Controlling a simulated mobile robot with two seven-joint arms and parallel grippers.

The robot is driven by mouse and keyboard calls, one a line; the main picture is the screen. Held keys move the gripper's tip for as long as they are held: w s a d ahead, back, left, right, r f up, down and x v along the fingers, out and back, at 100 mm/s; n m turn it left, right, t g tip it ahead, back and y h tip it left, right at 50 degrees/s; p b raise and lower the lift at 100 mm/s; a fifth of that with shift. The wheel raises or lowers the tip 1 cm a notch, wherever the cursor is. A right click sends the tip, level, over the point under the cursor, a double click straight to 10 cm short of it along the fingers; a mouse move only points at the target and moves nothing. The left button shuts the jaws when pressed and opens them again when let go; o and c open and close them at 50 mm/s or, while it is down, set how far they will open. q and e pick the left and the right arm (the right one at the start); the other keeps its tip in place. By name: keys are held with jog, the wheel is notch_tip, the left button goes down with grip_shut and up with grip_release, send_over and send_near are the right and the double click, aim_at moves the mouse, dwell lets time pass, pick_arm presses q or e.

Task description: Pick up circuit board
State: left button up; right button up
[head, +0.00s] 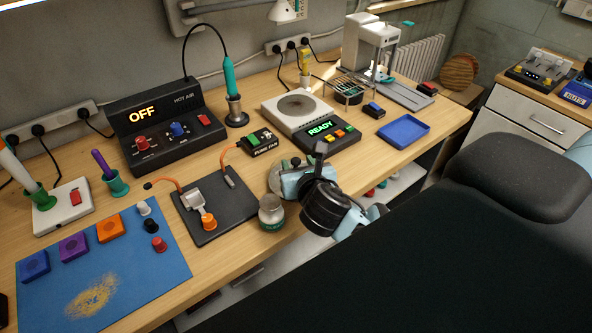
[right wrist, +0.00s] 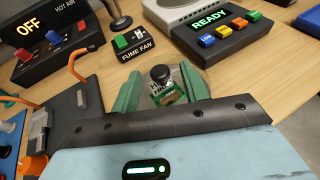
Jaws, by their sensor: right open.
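The circuit board (right wrist: 170,94) is a small green board with a round black knob on top, seen in the right wrist view. My right gripper (right wrist: 160,88) is open, with one green finger on each side of the board. I cannot tell whether the fingers touch it. In the head view my right gripper (head: 294,168) is low over the front of the bench, beside a round grey-green disc (head: 275,180). My own wrist hides much of that spot, and the board is hard to make out there. My left gripper is not in view.
The fume fan switch (head: 262,142) and the hot plate showing READY (head: 322,130) stand behind. A blue tray (head: 403,131) is at the right.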

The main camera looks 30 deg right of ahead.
aim_at(296, 160)
jog(key=shift+x, duration=1.4)
grip_shut()
notch_tip(296, 160, up, 10)
